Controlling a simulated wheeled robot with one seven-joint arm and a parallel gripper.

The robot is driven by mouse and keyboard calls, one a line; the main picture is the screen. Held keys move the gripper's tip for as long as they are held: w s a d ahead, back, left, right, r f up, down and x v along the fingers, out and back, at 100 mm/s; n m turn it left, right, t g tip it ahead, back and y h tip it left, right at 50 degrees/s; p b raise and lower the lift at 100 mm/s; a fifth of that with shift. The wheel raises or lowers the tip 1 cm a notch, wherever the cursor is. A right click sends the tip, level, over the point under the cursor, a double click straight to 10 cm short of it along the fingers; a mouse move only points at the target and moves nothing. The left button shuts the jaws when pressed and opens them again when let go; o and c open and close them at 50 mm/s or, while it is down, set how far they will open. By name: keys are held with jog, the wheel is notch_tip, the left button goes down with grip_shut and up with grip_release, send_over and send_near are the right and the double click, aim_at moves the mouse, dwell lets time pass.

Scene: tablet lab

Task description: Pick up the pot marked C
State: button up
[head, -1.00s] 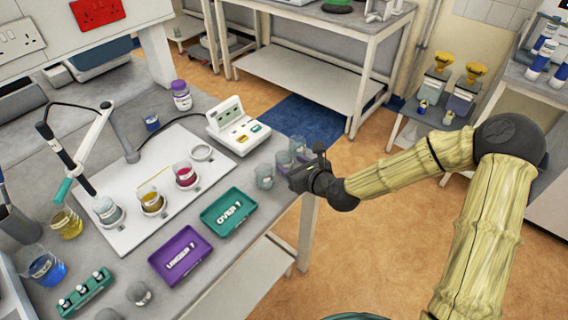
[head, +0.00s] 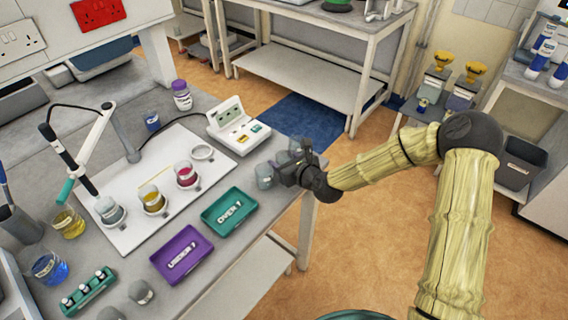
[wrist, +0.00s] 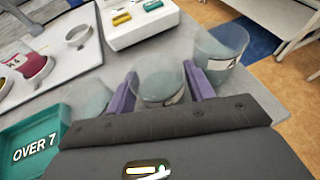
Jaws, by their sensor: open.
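Several clear glass pots stand in a row at the bench's right edge. In the wrist view, one glass pot (wrist: 160,84) is between the two purple fingers of my gripper (wrist: 160,74). Its white label is mostly hidden, so I cannot tell whether it reads C. A second pot (wrist: 222,45) stands to the right with a label that looks like A. A third pot (wrist: 88,97) is at the left, partly covered by my gripper. In the head view my gripper (head: 292,172) is at the row, partly hiding it, with one pot (head: 264,175) showing at its left. The jaws are open.
A green tray marked OVER 7 (head: 230,211) and a purple tray (head: 181,254) lie left of the row. A white meter (head: 239,125) stands behind. A white board (head: 128,222) holds several filled beakers. Open floor lies to the right.

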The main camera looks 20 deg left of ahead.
jog(key=c, duration=0.7)
jog(key=shift+o, duration=0.2)
jog(key=shift+r, duration=0.1)
notch_tip(320, 180, up, 10)
dwell(0.5)
